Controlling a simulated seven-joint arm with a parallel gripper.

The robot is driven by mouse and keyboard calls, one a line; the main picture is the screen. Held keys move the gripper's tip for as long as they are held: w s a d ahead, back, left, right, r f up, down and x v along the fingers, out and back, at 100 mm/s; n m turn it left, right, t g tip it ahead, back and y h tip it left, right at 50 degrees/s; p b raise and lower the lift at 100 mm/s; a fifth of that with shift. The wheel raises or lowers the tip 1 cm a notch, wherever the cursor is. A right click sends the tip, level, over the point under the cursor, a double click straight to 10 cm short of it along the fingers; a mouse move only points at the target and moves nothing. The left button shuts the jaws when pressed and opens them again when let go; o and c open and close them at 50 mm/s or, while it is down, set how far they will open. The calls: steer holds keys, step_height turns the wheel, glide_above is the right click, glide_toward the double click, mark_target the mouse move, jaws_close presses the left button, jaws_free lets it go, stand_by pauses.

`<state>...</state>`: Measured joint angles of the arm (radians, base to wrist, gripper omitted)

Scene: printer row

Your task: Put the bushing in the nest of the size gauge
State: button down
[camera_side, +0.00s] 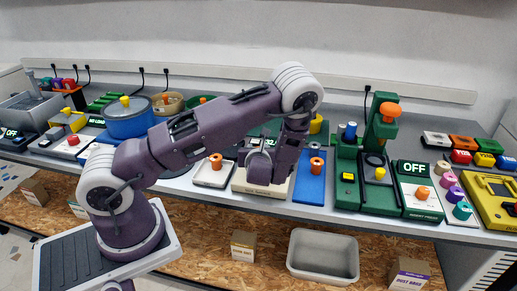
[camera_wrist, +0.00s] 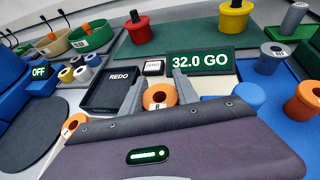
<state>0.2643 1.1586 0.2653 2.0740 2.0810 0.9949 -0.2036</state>
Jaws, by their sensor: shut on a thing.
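My gripper (camera_wrist: 159,92) points down over the size gauge, its two grey fingers on either side of an orange bushing (camera_wrist: 158,98) marked B. The fingers are shut on this bushing. The size gauge has a pale base (camera_side: 248,187) and a dark display (camera_wrist: 199,63) reading "32.0 GO". A black tray marked REDO (camera_wrist: 110,92) lies just left of the bushing. The gauge's nest is hidden under the gripper and bushing, so I cannot tell whether the bushing is seated. In the side view my wrist covers the bushing and most of the gauge.
Another orange bushing (camera_wrist: 305,101) stands on a blue mat (camera_side: 309,190) to the right. One more (camera_side: 216,160) is on a pale tray to the left. A green press (camera_side: 378,145) stands farther right. A grey bin (camera_side: 323,255) sits on the lower shelf.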

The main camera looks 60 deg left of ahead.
steer(key=c, duration=0.9)
jaws_free()
steer(key=shift+d+r, duration=0.15)
steer(key=shift+r, duration=0.05)
steer(key=v, duration=1.1)
steer(key=shift+s, duration=0.1)
steer(key=s+r+n+g+h, duration=0.2)
steer(key=s+r+n+g, duration=0.5)
steer(key=s+r+n, duration=0.55)
steer(key=s+d+r+n+t+h, duration=0.1)
steer(key=s+d+r+n+h, duration=0.1)
steer(key=d+n+h, duration=0.1)
steer(key=s+d+r+n+t+h, duration=0.2)
steer(key=s+d+r+n+h, duration=0.1)
steer(key=d+n, duration=0.2)
steer(key=s+d+r+n+t+h, duration=0.2)
steer(key=s+d+n+h, duration=0.1)
steer(key=d, duration=0.4)
steer(key=shift+r+n, duration=0.35)
steer(key=shift+n, duration=0.1)
